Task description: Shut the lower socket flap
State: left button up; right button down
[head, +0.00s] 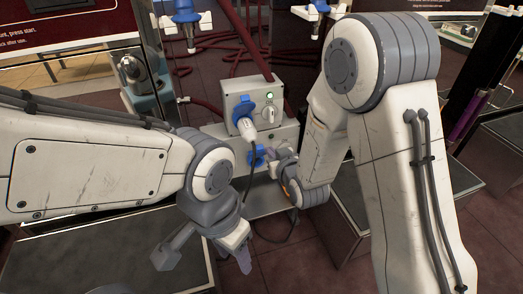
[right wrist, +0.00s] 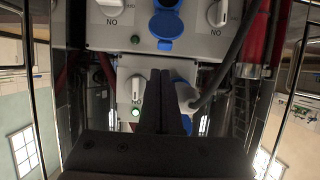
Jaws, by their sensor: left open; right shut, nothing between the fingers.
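The lower socket (head: 257,155) is a blue square on the lower grey box, partly hidden by my right gripper in the head view. In the right wrist view, which is upside down, its round blue flap (right wrist: 165,23) shows near the top edge and appears swung out from the socket face. My right gripper (head: 270,157) is shut and empty, close beside the lower socket; whether it touches the flap cannot be told. Its dark fingers (right wrist: 160,75) also show in the right wrist view. My left gripper (head: 207,258) is open and empty, low in front of the boxes.
The upper grey box (head: 235,88) has a lit green lamp, a knob and a white plug (head: 246,128) in its blue socket. The plug's cable hangs close to the lower socket. A red hose (head: 247,40) runs behind. Dark counters stand on both sides.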

aim_at(261, 147)
jog(key=b+x, duration=0.1)
jog(key=x, duration=0.8)
jog(key=shift+w+b, duration=0.1)
jog(key=shift+b, duration=0.3)
jog(key=shift+a+f, duration=0.1)
